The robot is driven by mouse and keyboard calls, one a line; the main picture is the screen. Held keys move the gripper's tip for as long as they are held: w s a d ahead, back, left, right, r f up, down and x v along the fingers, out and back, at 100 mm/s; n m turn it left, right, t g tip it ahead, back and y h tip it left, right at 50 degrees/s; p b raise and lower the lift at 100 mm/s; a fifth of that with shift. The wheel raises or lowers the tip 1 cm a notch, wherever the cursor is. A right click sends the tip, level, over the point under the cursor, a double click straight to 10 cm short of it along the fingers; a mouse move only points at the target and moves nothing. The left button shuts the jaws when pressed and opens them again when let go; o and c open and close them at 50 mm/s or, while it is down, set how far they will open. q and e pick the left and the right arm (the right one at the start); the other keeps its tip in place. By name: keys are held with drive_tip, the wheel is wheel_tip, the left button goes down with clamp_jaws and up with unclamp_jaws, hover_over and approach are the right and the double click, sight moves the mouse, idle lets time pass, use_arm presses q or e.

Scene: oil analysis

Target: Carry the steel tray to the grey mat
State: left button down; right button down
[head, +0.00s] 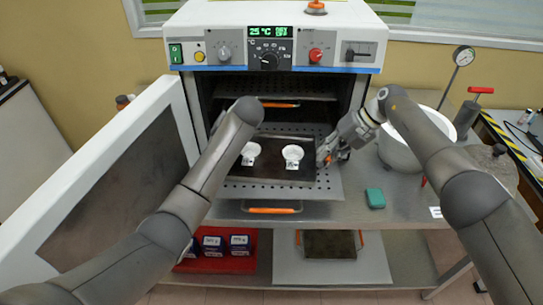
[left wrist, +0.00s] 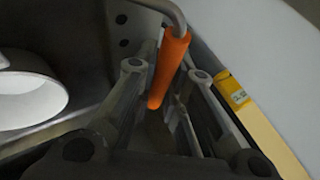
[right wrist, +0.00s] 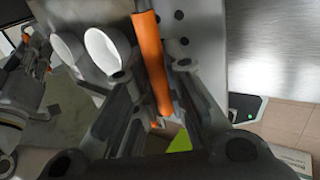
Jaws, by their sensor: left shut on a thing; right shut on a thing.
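The steel tray (head: 272,182) is dark and flat. It lies level at the oven's mouth, over a perforated shelf, with two white cups on it. My right gripper (head: 325,155) is at the tray's right edge. In the right wrist view it is shut on an orange handle (right wrist: 149,55). My left gripper is mostly hidden behind my left arm in the head view. In the left wrist view its fingers (left wrist: 165,85) are shut on another orange handle (left wrist: 170,65).
The open oven door (head: 120,185) stands at left. A white pot (head: 400,155) and a green block (head: 375,198) are on the bench right of the oven. A gauge pump (head: 465,115) stands behind. The lower shelf holds a red tray (head: 218,262) and another handled tray (head: 330,244).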

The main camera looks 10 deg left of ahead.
use_arm(q)
drive_tip(key=shift+r, duration=0.1)
use_arm(e)
drive_tip(key=shift+r, duration=0.15)
